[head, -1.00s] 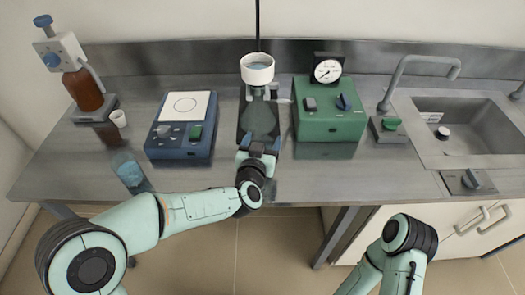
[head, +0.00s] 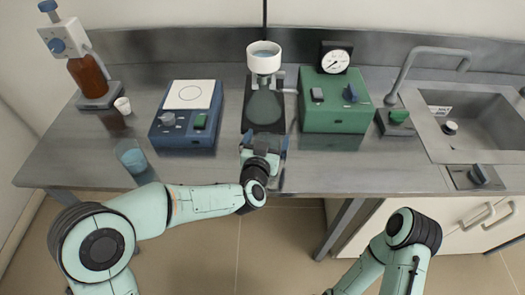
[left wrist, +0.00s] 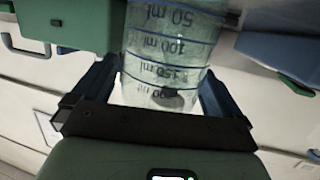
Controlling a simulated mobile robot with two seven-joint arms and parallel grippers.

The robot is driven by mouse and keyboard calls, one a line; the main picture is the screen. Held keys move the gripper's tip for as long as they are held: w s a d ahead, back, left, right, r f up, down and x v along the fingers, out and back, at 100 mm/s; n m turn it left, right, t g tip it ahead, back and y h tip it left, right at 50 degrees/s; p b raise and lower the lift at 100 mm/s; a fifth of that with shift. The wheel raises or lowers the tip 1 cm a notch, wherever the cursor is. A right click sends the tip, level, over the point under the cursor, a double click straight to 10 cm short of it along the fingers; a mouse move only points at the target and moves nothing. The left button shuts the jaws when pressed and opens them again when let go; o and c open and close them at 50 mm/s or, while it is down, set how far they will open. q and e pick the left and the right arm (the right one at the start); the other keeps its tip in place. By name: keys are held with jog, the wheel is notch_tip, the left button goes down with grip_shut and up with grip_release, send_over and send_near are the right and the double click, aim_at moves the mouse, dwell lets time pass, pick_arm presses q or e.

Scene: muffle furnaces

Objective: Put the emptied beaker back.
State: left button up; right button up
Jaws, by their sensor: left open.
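A bluish clear beaker (head: 131,156) stands upright at the bench's front left, well left of my left gripper; I cannot tell how much liquid it holds. My left gripper (head: 262,139) is open, in front of a dark conical flask (head: 265,106) under the white funnel (head: 263,58). In the left wrist view, a clear graduated vessel (left wrist: 165,45) shows between and beyond the open fingers (left wrist: 158,92); it seems to be this flask. Neither finger clearly touches it. My right arm shows at lower right, its gripper out of view.
A blue device (head: 188,115) with a white top stands between the beaker and flask. A green box (head: 335,110) with a gauge (head: 335,58) stands right of the flask. The sink (head: 485,125) is far right. A small white cup (head: 122,105) and bottle dispenser (head: 88,72) are at left.

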pick_arm(q)
jog(key=v, duration=1.1)
jog(key=shift+s, duration=0.2)
jog(key=shift+a, duration=0.1)
